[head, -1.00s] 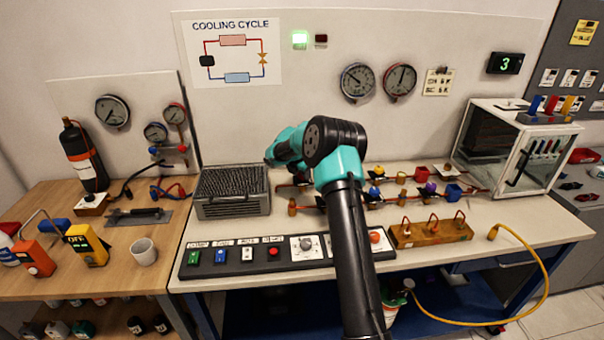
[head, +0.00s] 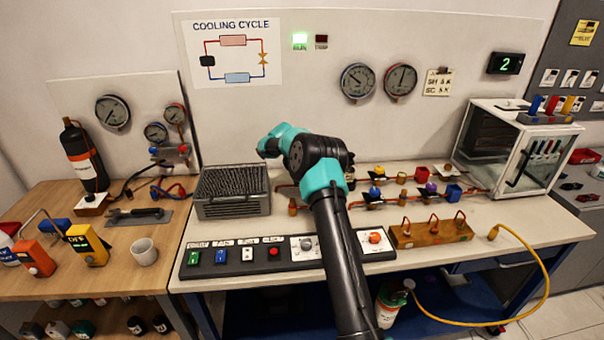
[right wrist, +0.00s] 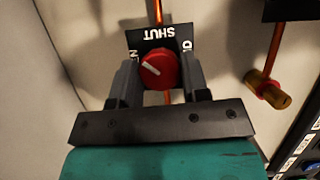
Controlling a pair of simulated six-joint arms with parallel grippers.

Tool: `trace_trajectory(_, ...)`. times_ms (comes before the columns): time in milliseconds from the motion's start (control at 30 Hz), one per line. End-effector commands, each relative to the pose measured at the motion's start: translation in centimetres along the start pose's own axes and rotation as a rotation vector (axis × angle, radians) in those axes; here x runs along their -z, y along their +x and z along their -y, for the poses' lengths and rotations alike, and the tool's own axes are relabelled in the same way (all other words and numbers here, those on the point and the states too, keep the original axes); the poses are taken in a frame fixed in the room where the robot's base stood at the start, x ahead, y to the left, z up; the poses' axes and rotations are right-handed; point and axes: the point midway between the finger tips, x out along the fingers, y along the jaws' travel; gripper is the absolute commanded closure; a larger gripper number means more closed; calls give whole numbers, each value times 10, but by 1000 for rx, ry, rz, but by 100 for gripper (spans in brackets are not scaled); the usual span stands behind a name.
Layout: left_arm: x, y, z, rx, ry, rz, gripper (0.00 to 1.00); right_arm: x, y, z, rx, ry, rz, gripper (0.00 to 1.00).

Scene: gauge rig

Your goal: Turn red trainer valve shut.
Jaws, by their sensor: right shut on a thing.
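The red valve knob (right wrist: 157,69) shows in the right wrist view, with a white pointer line on its face. It sits on a dark plate (right wrist: 152,36) that reads SHUT at its top edge, upside down in this view, with partly covered letters at the sides. The pointer is tilted to the upper left, between SHUT and the left-hand letter. My right gripper (right wrist: 157,82) is shut on the knob, one finger on each side. In the head view my arm covers the place where this gripper works, so I cannot make out the held knob there. My left gripper is not in view.
A copper pipe with a brass fitting (right wrist: 268,88) lies to the right in the wrist view. In the head view, a grey finned box (head: 232,192) stands left of my arm, a switch panel (head: 225,261) in front, and a wooden block (head: 432,234) to the right.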

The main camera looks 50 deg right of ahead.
Motion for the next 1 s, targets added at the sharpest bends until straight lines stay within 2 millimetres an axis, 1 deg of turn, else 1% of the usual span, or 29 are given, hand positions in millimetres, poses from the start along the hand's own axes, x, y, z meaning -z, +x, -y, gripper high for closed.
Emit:
trace_trajectory(600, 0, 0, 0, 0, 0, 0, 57, 0, 0, -2, 222, 539, 0, 82)
trace_trajectory(800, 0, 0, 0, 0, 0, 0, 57, 0, 1, -2, 275, 662, 0, 82)
trace_trajectory(1000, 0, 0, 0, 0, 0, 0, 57, -1, 1, -2, 307, 741, 0, 82)
